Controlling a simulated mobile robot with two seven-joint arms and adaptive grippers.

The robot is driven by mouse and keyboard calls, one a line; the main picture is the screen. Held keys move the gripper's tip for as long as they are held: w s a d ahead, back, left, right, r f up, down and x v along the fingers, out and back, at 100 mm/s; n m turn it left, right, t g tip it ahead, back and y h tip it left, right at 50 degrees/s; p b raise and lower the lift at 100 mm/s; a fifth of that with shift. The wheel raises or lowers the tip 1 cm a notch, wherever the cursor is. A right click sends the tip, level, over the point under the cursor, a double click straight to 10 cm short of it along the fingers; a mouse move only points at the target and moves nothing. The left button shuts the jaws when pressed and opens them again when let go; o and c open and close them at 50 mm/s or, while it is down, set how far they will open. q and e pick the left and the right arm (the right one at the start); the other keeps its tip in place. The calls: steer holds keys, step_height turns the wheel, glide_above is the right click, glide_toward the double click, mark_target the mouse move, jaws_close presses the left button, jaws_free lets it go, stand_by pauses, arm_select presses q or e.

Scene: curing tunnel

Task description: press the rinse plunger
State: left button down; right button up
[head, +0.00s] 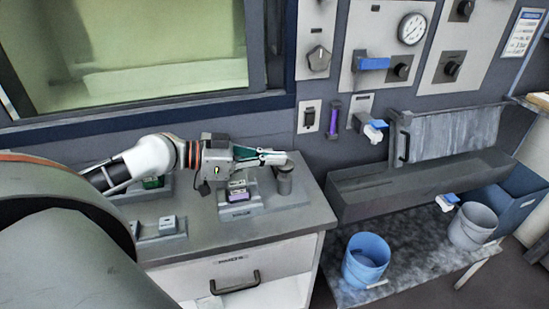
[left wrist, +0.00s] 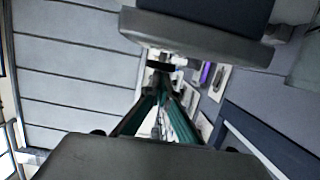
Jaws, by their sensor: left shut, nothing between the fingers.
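My left gripper (head: 272,157) reaches in from the left over the grey counter (head: 290,215); its fingers are shut and empty. In the left wrist view its green-sided fingers (left wrist: 160,88) come together at the tips. A dark grey upright cylinder (head: 284,182) stands at the counter's right end, just below and beside the fingertips; whether they touch cannot be told. A purple-based block (head: 240,196) sits on a labelled grey stand below the gripper. Which of these is the rinse plunger cannot be read from the labels. My right gripper is out of view.
A green-based block (head: 153,182) and a grey block (head: 168,225) also stand on the counter. The wall behind carries a knob (head: 319,58), a gauge (head: 412,28) and a purple tube (head: 334,118). A trough (head: 420,182) and two buckets, one blue (head: 366,262), one grey (head: 472,228), are at right.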

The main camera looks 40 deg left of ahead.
arm_select(q)
step_height(320, 180, down, 2)
steer(key=shift+f+b, duration=0.25)
steer(key=shift+b, duration=0.55)
steer(key=shift+f, duration=0.3)
